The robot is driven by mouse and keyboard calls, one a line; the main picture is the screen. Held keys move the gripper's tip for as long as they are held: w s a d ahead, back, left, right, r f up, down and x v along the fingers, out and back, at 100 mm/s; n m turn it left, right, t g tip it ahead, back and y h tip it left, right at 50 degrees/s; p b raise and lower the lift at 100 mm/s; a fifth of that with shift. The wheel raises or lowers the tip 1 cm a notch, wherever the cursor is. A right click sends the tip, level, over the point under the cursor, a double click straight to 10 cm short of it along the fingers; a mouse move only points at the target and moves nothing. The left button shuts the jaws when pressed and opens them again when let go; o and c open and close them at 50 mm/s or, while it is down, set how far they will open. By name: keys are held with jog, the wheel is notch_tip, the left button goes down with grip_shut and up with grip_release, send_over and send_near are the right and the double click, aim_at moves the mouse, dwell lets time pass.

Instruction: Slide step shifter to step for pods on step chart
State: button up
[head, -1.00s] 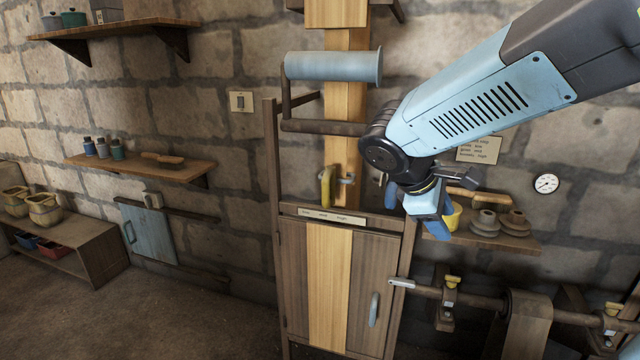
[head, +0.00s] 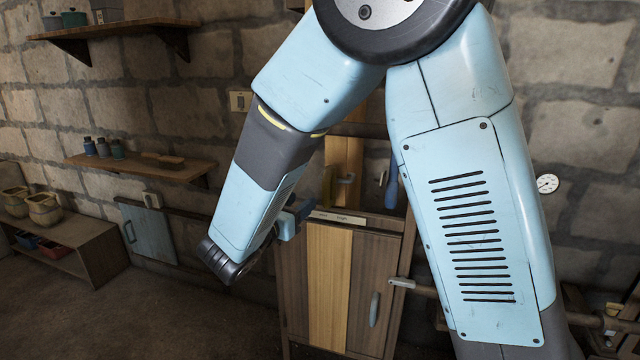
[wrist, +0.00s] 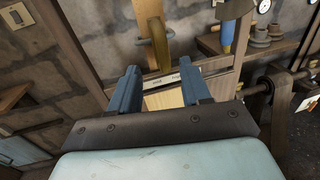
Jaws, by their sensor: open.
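The step shifter appears to be the yellow curved lever (head: 327,186), standing above the left half of a pale label strip (head: 337,218) on the wooden cabinet. In the wrist view the lever (wrist: 158,45) shows just beyond the gap between my fingertips, not between the pads. The strip (wrist: 178,80) shows partly behind the fingers; its words are too small to read surely. My gripper (head: 291,219) is open and empty, near the strip's left end, apart from the lever as far as I can see. The step chart, a paper on the wall, is hidden behind my arm.
A cabinet (head: 376,270) with a grey handle stands below the strip. A blue tapered thing (wrist: 228,36) hangs right of the lever. A shaft with clamps (wrist: 270,88) lies to the right. A shelf (head: 140,167) is on the left wall; the floor at left is clear.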

aim_at(323, 184)
jog(key=x, duration=1.3)
jog(key=shift+w+d, duration=0.15)
jog(key=shift+w, duration=0.1)
grip_shut()
